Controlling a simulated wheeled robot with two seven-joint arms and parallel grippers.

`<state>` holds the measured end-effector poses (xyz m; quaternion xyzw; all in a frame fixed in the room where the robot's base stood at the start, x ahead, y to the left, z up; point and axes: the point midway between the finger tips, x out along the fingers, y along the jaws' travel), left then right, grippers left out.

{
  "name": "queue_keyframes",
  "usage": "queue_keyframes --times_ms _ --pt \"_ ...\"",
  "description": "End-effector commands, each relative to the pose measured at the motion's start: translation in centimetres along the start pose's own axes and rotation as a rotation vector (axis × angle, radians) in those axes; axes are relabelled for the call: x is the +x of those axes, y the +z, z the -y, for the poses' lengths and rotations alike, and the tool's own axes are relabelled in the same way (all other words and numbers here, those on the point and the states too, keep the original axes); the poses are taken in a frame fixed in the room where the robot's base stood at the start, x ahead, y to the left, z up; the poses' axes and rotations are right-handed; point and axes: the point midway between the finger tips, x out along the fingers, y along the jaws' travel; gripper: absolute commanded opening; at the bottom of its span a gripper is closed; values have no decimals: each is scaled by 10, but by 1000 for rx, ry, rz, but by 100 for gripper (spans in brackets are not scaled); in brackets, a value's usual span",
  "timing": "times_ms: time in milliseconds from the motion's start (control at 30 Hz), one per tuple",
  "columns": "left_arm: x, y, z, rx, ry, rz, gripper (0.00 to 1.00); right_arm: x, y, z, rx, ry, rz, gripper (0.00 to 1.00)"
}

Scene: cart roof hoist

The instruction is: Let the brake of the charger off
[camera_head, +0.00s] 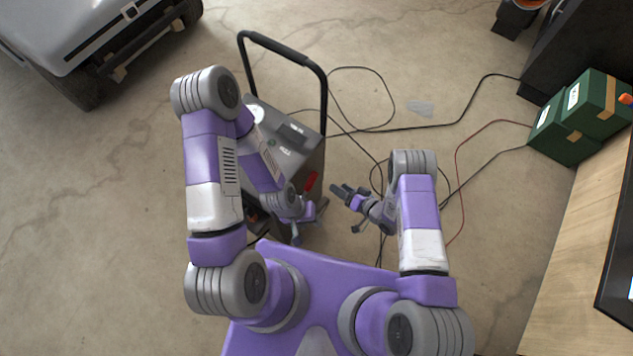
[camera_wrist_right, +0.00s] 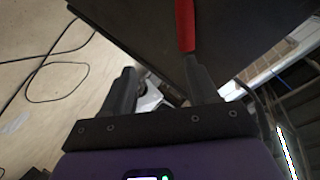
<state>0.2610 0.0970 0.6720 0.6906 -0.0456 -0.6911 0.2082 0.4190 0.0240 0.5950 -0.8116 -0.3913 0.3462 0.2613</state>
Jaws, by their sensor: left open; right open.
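The charger (camera_head: 303,150) is a grey box with a tall black push handle (camera_head: 285,48), standing on the floor ahead of my base. A red lever (camera_head: 311,181) sticks out at its lower right side. My left gripper (camera_head: 311,221) is open at the charger's near side, just below the lever; my arm hides part of the box there. My right gripper (camera_head: 340,191) is open and empty, to the right of the lever and apart from it. In the right wrist view the red lever (camera_wrist_right: 186,25) shows beyond the tip of the right-hand finger.
Black and red cables (camera_head: 458,165) lie across the floor to the right. Green boxes (camera_head: 565,135) stand beside a wooden bench (camera_head: 575,250) at the right. A grey vehicle (camera_head: 75,35) is at the upper left. The floor at left is clear.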

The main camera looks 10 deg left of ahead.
Motion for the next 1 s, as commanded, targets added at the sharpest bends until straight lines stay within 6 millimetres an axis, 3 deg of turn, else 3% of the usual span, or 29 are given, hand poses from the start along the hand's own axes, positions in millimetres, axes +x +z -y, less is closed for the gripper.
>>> queue_keyframes --times_ms 200,633,1000 --pt "0 0 0 0 0 0 43 14 16 26 -2 -183 49 59" --pt "13 -1 5 0 0 0 43 73 20 37 -4 -188 49 59" --pt "14 -1 5 0 0 0 43 83 19 39 0 -185 46 59"
